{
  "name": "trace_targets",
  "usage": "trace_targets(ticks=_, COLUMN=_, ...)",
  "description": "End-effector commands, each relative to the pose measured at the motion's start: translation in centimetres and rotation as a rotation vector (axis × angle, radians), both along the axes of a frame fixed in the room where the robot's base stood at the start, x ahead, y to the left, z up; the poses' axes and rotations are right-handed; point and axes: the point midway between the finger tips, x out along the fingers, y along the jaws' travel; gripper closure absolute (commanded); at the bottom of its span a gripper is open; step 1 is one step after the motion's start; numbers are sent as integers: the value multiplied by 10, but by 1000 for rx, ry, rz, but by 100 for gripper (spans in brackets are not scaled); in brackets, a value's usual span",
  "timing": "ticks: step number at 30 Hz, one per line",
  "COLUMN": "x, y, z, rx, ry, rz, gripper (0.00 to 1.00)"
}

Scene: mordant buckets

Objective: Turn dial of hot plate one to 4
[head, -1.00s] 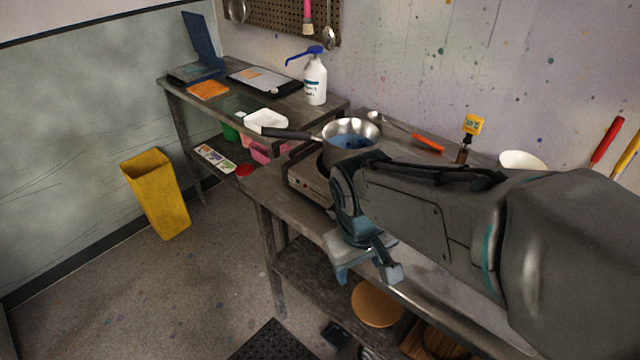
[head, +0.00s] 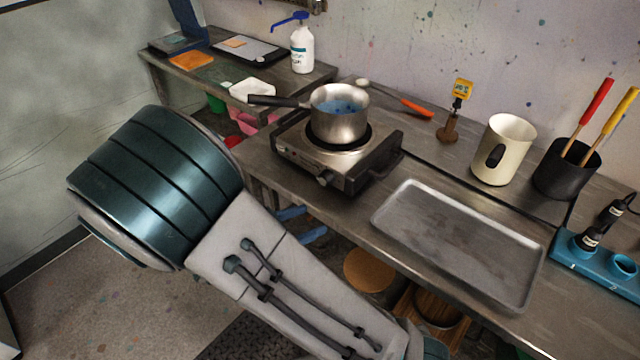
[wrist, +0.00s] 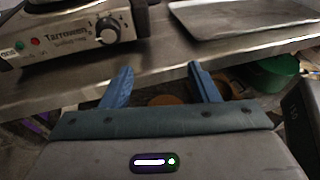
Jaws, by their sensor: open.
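The hot plate (head: 362,172) stands on the metal bench with a steel saucepan (head: 338,122) of blue liquid on its burner. Its dial (head: 325,178) is on the front panel, towards the right end.
A metal tray (head: 460,240) lies right of the hot plate. A cream jug (head: 503,150), a black utensil pot (head: 566,170) and a blue rack (head: 597,262) stand further right. The saucepan's handle (head: 275,101) sticks out left. The bench edge lies near my fingers.

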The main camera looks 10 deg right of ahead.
Motion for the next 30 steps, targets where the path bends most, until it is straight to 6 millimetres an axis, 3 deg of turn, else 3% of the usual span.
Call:
trace_targets(ticks=6, x=16, y=39, z=-3, rx=-222, ry=33, rz=214, gripper=45)
trace_targets(ticks=12, x=22, y=49, z=-3, rx=-290, ry=39, rz=275, gripper=45)
trace_targets(ticks=17, x=34, y=33, z=-2, rx=-292, ry=38, rz=272, gripper=45)
trace_targets(ticks=30, x=85, y=-40, z=-3, rx=-289, ry=40, rz=271, gripper=45)
